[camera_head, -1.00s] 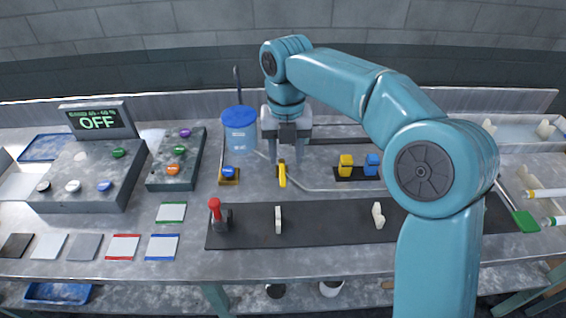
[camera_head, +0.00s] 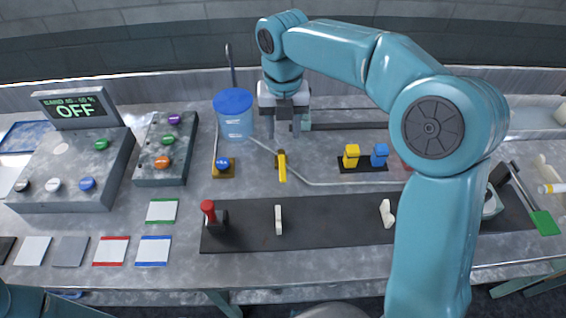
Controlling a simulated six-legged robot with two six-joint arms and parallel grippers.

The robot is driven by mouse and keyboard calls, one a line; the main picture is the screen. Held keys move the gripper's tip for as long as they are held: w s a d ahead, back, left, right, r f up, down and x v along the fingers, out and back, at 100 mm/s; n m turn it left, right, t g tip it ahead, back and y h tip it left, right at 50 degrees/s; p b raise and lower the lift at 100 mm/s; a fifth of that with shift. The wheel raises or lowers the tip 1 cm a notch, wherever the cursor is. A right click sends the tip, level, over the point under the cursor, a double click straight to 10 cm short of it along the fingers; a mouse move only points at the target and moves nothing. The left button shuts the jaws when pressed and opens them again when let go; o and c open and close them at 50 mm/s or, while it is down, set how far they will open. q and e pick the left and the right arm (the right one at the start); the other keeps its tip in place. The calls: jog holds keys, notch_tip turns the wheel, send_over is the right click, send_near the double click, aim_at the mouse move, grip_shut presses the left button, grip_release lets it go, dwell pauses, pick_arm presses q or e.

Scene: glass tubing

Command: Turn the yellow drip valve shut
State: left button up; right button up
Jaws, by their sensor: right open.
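The yellow drip valve (camera_head: 282,167) is a long yellow handle on a thin pipe at the middle of the bench. Its handle points toward the bench's front edge. My right gripper (camera_head: 284,134) hangs with its fingers down, open and empty, just behind and above the valve. Its fingers look apart from the handle, though the exact height gap is hard to tell. My left gripper is out of view; only a piece of teal arm shows at the lower left corner.
A blue-lidded bucket (camera_head: 234,117) stands left of my right gripper. A blue knob on a yellow base (camera_head: 223,167) sits left of the valve. Yellow and blue blocks (camera_head: 351,156) stand to the right. A dark mat (camera_head: 330,221) with a red-handled tool (camera_head: 209,212) lies in front.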

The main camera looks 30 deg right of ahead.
aim_at(283, 172)
notch_tip(283, 172, down, 13)
jog(key=shift+a+f, duration=0.15)
jog(key=shift+s, duration=0.1)
jog(key=shift+c, duration=0.3)
grip_shut()
